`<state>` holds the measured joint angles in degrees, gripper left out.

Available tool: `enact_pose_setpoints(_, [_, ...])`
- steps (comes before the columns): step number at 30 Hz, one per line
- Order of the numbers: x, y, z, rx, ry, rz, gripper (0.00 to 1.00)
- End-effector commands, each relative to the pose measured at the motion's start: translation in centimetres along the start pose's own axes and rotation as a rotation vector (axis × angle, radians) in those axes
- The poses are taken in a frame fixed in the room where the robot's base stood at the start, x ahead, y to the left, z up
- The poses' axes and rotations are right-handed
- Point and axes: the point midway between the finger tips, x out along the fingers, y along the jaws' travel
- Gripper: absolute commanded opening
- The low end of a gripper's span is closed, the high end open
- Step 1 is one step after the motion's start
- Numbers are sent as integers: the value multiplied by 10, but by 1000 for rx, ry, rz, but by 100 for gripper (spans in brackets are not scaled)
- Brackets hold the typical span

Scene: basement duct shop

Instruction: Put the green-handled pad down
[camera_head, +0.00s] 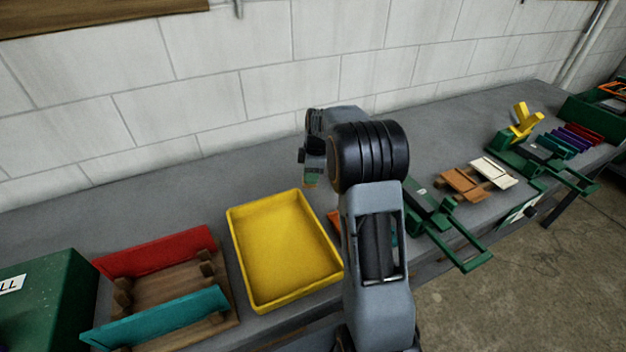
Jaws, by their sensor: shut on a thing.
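My gripper (309,160) hangs over the grey bench, behind and right of the yellow tray, with my arm covering part of the view. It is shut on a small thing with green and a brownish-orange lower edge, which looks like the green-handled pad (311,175). The pad is small in view, and I cannot tell whether its underside touches the bench. The yellow tray (233,225) is empty.
A wooden rack with a red board (158,252) and a teal board (160,318) stands left of the tray, beside a green box (45,305). Green tools (460,245), tan and white pads (463,184) lie to the right. The bench (190,190) behind the tray is clear.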

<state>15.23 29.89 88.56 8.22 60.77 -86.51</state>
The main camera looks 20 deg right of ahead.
Motion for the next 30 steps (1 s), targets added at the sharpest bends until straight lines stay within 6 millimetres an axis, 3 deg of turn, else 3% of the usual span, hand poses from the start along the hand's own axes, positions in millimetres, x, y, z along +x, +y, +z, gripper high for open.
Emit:
enact_pose_setpoints(8, [10, 7, 6, 1, 0, -2, 8])
enact_pose_setpoints(15, [38, 7, 10, 1, -1, -3, 8])
enact_pose_setpoints(27, [44, 7, 10, 0, 0, 0, 8])
enact_pose_setpoints(28, [44, 7, 10, 0, 0, 0, 35])
enact_pose_setpoints(30, [43, 7, 10, 0, 0, 0, 42])
